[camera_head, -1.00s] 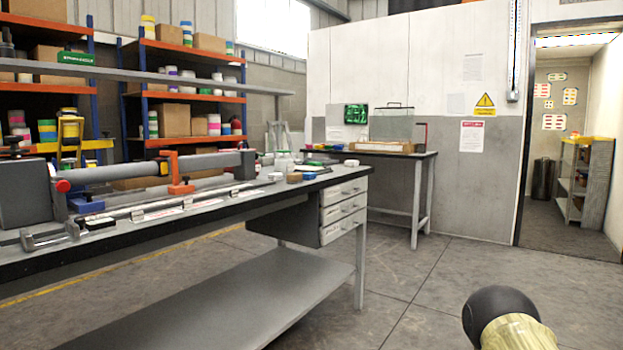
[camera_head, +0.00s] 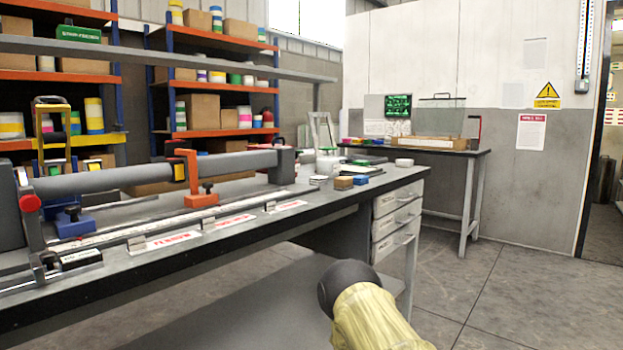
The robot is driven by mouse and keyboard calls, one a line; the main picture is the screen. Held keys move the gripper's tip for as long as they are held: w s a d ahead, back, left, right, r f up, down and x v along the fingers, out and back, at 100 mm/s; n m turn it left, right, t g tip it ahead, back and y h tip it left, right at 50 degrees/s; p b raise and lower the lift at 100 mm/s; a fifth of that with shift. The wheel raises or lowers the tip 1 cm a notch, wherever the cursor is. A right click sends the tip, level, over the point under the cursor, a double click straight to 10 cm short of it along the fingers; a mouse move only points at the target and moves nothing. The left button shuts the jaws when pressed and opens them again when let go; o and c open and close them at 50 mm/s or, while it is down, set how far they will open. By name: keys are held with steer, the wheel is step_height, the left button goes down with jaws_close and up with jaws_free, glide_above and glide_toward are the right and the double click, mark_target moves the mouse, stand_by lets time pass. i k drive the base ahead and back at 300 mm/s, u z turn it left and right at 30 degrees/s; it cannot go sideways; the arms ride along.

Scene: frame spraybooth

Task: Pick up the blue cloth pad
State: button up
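A small blue item (camera_head: 361,180), which may be the blue cloth pad, lies on the workbench (camera_head: 325,205) near its right end. It sits just right of a small brown-yellow block (camera_head: 343,183). It is too small to tell whether it is cloth. My gripper is not in view. Only a part of my arm shows, a black rounded end with a yellowish cover, low in the picture in front of the bench.
A long grey tube (camera_head: 130,178) is held on the bench by an orange clamp (camera_head: 190,180) and a blue clamp (camera_head: 72,221). A white round container (camera_head: 404,163) is near the bench's right end. A second table (camera_head: 470,155) stands behind. Floor at right is clear.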

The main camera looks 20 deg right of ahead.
mark_target(360, 180)
steer(key=z, duration=0.05)
steer(key=i, duration=0.85)
steer(key=z, duration=0.3)
